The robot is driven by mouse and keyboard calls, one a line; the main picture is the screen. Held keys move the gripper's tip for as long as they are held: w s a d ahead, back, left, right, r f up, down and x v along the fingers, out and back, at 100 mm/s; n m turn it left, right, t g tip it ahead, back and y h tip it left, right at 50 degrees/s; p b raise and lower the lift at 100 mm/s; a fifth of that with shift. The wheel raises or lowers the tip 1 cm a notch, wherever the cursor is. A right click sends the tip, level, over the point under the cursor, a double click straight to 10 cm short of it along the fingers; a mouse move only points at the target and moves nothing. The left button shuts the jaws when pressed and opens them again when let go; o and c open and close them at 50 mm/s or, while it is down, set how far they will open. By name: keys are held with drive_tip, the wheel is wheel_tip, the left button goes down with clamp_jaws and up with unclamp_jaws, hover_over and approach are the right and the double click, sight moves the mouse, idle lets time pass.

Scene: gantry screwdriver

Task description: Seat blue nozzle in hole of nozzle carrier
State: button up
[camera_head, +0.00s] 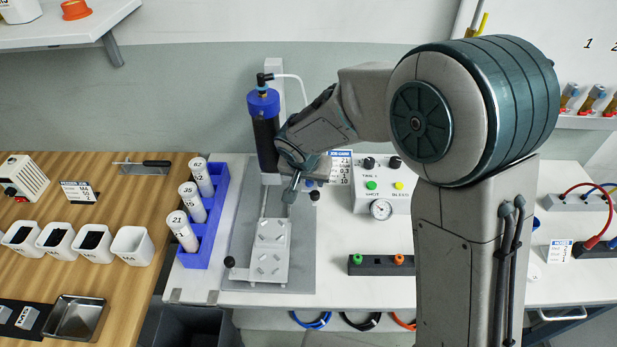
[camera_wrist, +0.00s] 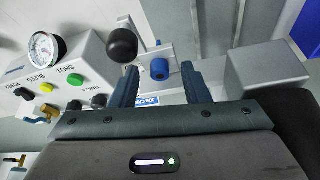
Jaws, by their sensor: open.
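The blue nozzle (camera_wrist: 160,69) shows in the wrist view between my finger tips, at a small grey metal piece (camera_wrist: 155,57) that looks like the nozzle carrier. It appears to sit in the carrier, but I cannot tell how deep. My gripper (camera_wrist: 160,86) is open, with one finger on each side of the nozzle and visible gaps between. In the head view my gripper (camera_head: 290,194) is in front of the blue-topped screwdriver column and hides much of the carrier. A small blue spot (camera_head: 309,183), probably the nozzle, shows just right of it.
A black ball knob (camera_wrist: 122,45) is close to my left finger. The control box (camera_head: 375,197) with its gauge stands to the right. A black rack (camera_head: 369,270) holds green and orange nozzles. The slide plate (camera_head: 268,252) lies in front, and the blue bottle rack (camera_head: 207,232) stands left.

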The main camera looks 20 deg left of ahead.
drive_tip(key=v, duration=1.4)
drive_tip(key=shift+f, duration=0.15)
drive_tip(key=s+d+r, duration=0.2)
drive_tip(key=s+d, duration=0.1)
drive_tip(key=d, duration=1.6)
drive_tip(key=s+d+f+g, duration=0.1)
drive_tip(key=s+d+f, duration=0.1)
drive_tip(key=s+d, duration=0.8)
drive_tip(key=shift+d+m+g+p, duration=0.3)
drive_tip(key=shift+d+p, duration=0.05)
drive_tip(key=shift+p, duration=0.05)
